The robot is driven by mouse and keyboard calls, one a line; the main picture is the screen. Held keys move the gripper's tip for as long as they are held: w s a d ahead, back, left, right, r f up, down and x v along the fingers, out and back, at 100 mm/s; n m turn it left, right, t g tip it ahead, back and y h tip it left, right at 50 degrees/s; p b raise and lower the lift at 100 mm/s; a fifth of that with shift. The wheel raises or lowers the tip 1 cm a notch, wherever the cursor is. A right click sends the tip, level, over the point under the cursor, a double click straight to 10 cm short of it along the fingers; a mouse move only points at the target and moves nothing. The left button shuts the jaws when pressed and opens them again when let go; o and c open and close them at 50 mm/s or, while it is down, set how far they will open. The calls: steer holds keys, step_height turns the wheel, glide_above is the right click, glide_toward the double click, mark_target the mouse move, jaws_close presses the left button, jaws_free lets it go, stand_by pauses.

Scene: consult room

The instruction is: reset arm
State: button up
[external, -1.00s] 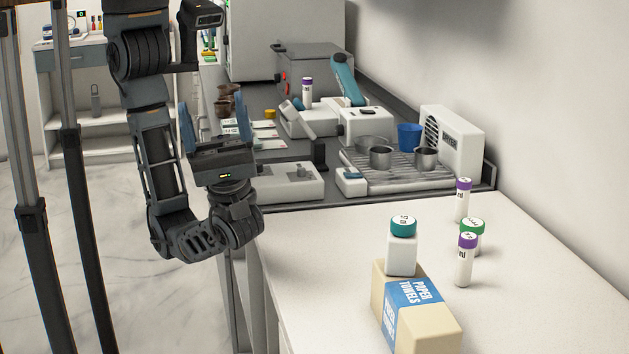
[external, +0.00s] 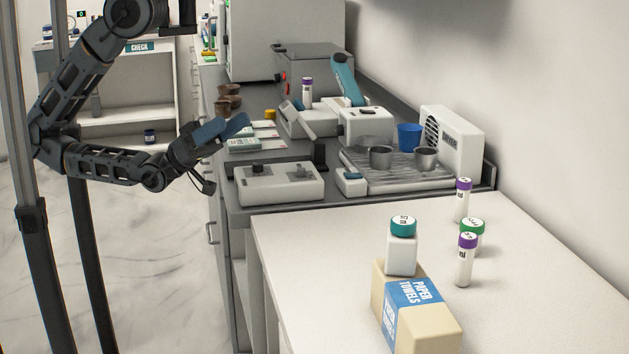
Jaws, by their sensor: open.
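My arm is folded at the left of the external view, its elbow low and out to the left. My gripper (external: 226,127) is at the end of the forearm, beside the left edge of the dark counter (external: 262,205). Its blue-grey fingers point up and to the right. It is open, and nothing shows between the fingers. From this side the gap between the fingers is hard to see.
Lab devices, metal cups (external: 381,157) and a blue cup (external: 409,137) stand on the dark counter. The white table (external: 330,250) holds a paper towels box (external: 415,310), a teal-capped bottle (external: 402,250) and several capped tubes (external: 466,260). The floor at left is clear.

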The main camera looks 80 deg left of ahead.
steer(key=s+a+f+n+g+y+b, duration=0.2)
steer(key=a+f+y, duration=0.4)
steer(key=a+f, duration=0.3)
steer(key=s+a+f+n+g+y+b, duration=0.2)
steer(key=s+a+f+g+y+b, duration=0.1)
steer(key=a+f+y+b, duration=0.2)
steer(key=a+f+y, duration=0.2)
steer(key=a+f, duration=0.2)
steer(key=shift+a+f+g, duration=0.4)
